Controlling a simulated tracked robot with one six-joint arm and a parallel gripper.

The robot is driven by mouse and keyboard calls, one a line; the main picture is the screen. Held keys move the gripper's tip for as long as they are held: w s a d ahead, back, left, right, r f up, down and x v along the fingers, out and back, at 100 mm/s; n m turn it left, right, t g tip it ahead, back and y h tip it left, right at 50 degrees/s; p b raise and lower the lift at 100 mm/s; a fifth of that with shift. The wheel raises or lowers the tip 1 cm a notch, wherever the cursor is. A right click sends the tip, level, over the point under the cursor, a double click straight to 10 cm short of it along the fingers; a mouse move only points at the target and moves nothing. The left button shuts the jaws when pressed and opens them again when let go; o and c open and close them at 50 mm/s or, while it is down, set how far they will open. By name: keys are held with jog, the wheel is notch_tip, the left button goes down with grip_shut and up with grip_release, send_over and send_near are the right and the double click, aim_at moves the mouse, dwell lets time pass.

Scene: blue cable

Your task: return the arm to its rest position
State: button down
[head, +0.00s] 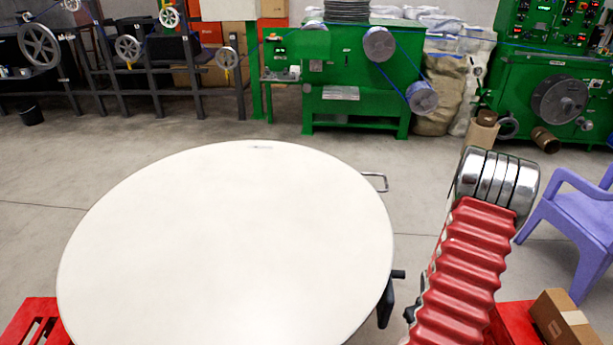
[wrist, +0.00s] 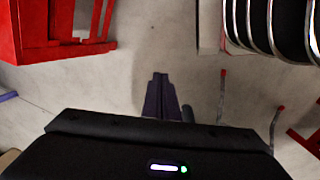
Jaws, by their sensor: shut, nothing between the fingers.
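My gripper (wrist: 159,78) shows in the wrist view, its two dark fingers together beyond the black gripper body at the bottom edge. Nothing shows between the fingertips. It points out over pale grey floor (wrist: 140,50), apart from the things around it. The head view does not show the gripper.
A white round surface (head: 230,240) fills the front of the head view. A purple chair (head: 580,220) and cardboard box (head: 565,318) stand at right. Green machines (head: 355,85) stand behind, with bare floor between. The wrist view shows a red frame (wrist: 55,30) at upper left.

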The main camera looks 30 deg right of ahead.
jog(key=w+a+r+m, duration=0.1)
jog(key=w+a+r, duration=0.2)
jog(key=a+r, duration=0.6)
jog(key=w+a+r+m, duration=0.1)
jog(key=w+a+r, duration=0.4)
jog(key=r, duration=0.9)
jog(key=s+a+r+n+t+y, duration=0.1)
jog(key=a+r+n+t, duration=0.4)
jog(key=a+r, duration=1.7)
jog(key=a, duration=0.3)
jog(key=shift+s+a+r+t, duration=0.2)
jog(key=shift+s+a+t, duration=0.1)
jog(key=shift+a+t, duration=0.1)
